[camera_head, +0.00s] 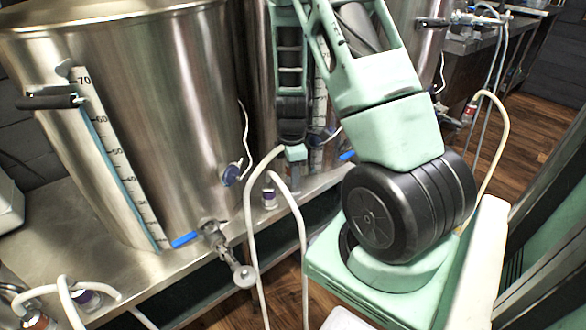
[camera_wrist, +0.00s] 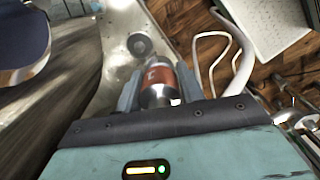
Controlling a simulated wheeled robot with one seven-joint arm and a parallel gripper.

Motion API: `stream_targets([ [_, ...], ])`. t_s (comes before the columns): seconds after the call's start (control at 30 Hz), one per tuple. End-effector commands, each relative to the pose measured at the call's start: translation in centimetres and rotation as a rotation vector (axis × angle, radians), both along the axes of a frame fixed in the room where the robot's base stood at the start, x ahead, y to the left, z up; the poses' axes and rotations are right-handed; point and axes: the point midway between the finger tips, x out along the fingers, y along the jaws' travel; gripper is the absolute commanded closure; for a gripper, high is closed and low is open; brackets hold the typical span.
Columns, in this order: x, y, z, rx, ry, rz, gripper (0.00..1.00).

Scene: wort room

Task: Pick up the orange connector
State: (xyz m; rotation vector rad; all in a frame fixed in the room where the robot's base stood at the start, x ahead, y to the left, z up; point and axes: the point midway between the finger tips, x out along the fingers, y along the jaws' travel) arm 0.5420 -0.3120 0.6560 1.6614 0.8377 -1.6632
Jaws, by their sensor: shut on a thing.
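The orange connector (camera_wrist: 158,76) shows in the wrist view as an orange-red band with metal ends, one end toward me. It sits between the two fingers of my gripper (camera_wrist: 158,88), which is shut on it. The connector is above or beside the steel shelf; I cannot tell whether it touches anything. In the head view my arm reaches down in front of the steel kettles, and the held connector cannot be made out there.
A large steel kettle (camera_head: 170,110) with a valve (camera_head: 215,240) stands on a metal shelf (camera_head: 75,245) at left. Pale hoses (camera_head: 250,215) loop down before the shelf. Another red fitting (camera_head: 469,112) hangs at right. Wooden floor (camera_head: 535,120) is open at right.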

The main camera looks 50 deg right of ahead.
Motion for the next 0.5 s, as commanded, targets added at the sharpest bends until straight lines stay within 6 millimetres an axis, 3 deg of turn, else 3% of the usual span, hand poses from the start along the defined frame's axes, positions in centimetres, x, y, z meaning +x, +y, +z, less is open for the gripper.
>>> stream_targets([
  [0.4, -5.4, 8.7, 0.0, 0.001, 0.001, 0.004, 0.89],
  [0.5, -5.8, 9.4, 0.6, -0.001, 0.005, 0.001, 0.89],
])
